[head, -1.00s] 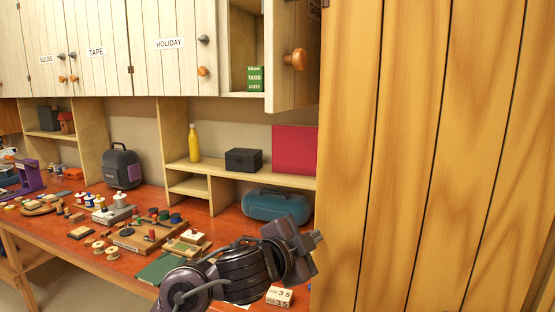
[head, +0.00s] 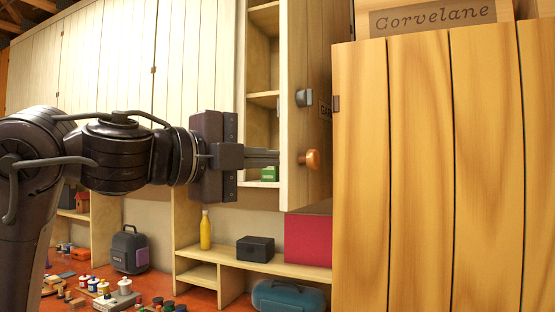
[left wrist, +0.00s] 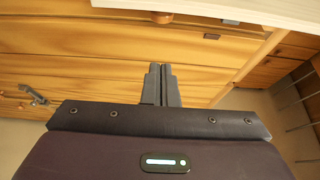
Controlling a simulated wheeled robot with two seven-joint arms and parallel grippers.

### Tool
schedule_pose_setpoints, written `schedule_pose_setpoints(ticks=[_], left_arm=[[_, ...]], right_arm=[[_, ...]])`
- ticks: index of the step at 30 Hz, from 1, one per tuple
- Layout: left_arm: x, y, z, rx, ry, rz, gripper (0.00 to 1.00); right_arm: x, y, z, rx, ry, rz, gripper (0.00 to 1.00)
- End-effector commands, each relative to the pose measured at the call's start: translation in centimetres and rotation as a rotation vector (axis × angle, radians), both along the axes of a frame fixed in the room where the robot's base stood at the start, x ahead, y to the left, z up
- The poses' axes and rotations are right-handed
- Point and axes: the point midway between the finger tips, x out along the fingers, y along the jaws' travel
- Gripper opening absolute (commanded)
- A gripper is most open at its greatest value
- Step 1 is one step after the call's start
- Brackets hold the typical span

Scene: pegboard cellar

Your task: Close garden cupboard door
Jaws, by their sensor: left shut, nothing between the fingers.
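The garden cupboard door (head: 296,130) stands open, its pale free edge towards me and its outer face turned to the right. It has a round wooden knob (head: 310,159), a grey fitting (head: 303,97) and a partly hidden label. The cupboard interior (head: 262,60) shows to the left of the door, with shelves and a green box (head: 269,174). My left gripper (head: 278,157) is shut and empty, its fingertips at the door's free edge on the interior side; I cannot tell whether they touch it. The shut fingers also show in the left wrist view (left wrist: 160,70). My right gripper is out of view.
A tall plank-fronted wooden cabinet (head: 420,170) fills the right and hides part of the door. Below are a shelf unit (head: 215,258) with a yellow bottle (head: 206,230), a dark box (head: 255,249) and a red panel (head: 308,238). Small items crowd the bench at lower left.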

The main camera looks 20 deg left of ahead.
Motion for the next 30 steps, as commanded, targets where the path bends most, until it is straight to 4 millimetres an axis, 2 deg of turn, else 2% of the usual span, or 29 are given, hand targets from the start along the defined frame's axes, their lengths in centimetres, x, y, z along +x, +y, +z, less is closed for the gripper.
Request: schedule_pose_setpoints(ticks=[15,18,21,30], left_arm=[[8.8,-4.3,0.3,-0.003,0.006,0.0,0.0],[8.9,-2.2,0.1,-0.001,0.004,0.005,0.0],[9.0,-1.2,0.1,-0.003,0.003,0.002,0.0],[9.0,-0.4,-0.1,-0.001,0.0,-0.001,0.0]], right_arm=[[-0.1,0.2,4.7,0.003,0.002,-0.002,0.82],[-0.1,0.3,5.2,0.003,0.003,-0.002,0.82],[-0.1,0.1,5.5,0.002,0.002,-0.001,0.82],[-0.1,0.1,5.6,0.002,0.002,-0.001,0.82]])
